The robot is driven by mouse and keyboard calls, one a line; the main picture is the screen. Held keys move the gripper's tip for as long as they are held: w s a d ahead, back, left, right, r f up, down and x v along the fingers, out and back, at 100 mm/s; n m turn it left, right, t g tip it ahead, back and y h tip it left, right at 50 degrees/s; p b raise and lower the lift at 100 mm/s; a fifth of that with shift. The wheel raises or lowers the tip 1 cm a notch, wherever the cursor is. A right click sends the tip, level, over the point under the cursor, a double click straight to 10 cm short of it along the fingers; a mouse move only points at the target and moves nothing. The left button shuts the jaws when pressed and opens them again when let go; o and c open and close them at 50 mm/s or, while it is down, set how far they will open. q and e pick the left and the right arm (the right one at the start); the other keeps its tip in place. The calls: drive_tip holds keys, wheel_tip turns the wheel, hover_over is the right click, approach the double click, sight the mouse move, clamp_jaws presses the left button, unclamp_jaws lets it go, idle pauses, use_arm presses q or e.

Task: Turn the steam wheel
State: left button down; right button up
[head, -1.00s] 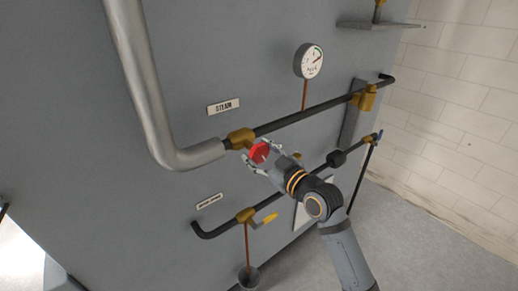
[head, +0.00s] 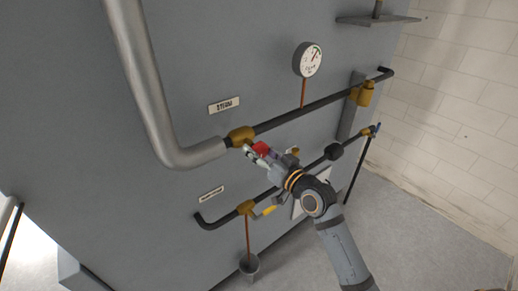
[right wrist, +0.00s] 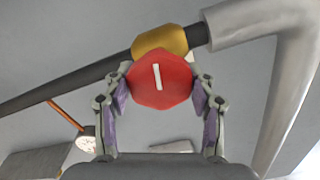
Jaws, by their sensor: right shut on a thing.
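The steam wheel is a red faceted knob with a white line (right wrist: 162,82), and it also shows in the head view (head: 261,148). It sits on a brass valve body (head: 241,135) under the STEAM label (head: 224,105). My right gripper (right wrist: 163,92) is shut on the red wheel, with one finger on each side of it. In the head view my right gripper (head: 258,157) partly covers the wheel. In the right wrist view the white line stands nearly upright, tilted slightly. My left gripper is not in view.
A thick grey pipe (head: 150,90) bends into the valve from the left. A dark pipe (head: 305,112) runs right, below a gauge (head: 307,60). A small funnel (head: 249,264) hangs below.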

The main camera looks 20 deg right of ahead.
sight(263, 154)
drive_tip(key=shift+f, duration=0.15)
idle(0.3)
drive_tip(key=o, duration=1.2)
drive_tip(key=shift+s, duration=0.1)
drive_tip(key=shift+s+d, duration=0.2)
drive_tip(key=shift+s, duration=0.1)
drive_tip(key=v, duration=0.6)
drive_tip(key=shift+d, duration=0.1)
drive_tip(key=shift+s, duration=0.3)
